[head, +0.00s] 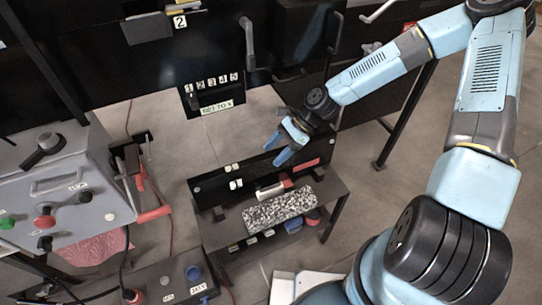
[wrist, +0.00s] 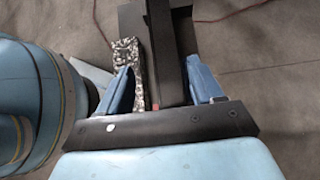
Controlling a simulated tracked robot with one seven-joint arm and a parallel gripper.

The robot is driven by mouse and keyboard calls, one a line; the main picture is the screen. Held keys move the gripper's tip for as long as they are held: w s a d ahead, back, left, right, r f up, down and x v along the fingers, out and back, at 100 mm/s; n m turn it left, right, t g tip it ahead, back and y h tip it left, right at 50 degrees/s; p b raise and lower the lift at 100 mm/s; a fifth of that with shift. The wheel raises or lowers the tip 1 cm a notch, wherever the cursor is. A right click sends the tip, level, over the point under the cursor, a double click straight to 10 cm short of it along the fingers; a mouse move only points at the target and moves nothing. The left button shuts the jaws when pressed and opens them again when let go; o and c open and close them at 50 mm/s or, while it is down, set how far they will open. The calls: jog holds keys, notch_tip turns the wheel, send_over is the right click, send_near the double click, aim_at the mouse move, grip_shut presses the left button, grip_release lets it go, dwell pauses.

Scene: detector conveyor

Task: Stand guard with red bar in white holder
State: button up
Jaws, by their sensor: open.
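My gripper (head: 288,143) is open and empty, above the back panel of the small black bench (head: 225,215). In the wrist view my gripper (wrist: 163,69) has its two blue fingers apart, with the bench below. A white cylindrical piece (head: 269,190), which looks like the white holder, lies on the bench. A short red piece (head: 288,183) is at its right end; I cannot tell whether it is inside it. A flat red strip (head: 306,165) shows on the back panel. I cannot tell which is the red bar. A bit of red shows between the fingers in the wrist view.
A black-and-white speckled block (head: 280,207) lies on the bench front. A grey control box (head: 60,190) with knobs stands left, beside red handles (head: 154,213). A black machine with numbered switches (head: 213,82) stands behind. Open floor (head: 365,200) lies right of the bench.

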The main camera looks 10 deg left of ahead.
jog(key=v, duration=1.1)
dwell(0.3)
jog(key=shift+s+d+n+h, duration=0.15)
jog(key=shift+d+n+h, duration=0.25)
jog(key=shift+d+h, duration=0.15)
jog(key=s+d+r+n+t+h, duration=0.3)
jog(key=d+r+n+t+h, duration=0.3)
jog(key=d+r, duration=0.85)
jog(key=s+d+r+n+t, duration=0.2)
jog(key=s+d+r, duration=0.1)
jog(key=s+r, duration=0.4)
jog(key=s+d+r+n+t, duration=0.2)
jog(key=s+r, duration=0.5)
jog(key=r, duration=0.4)
jog(key=shift+s+d+r+n+t+h, duration=0.25)
jog(key=shift+d+r+n+t+h, duration=0.1)
jog(key=shift+d+n, duration=0.35)
jog(key=shift+d, duration=0.1)
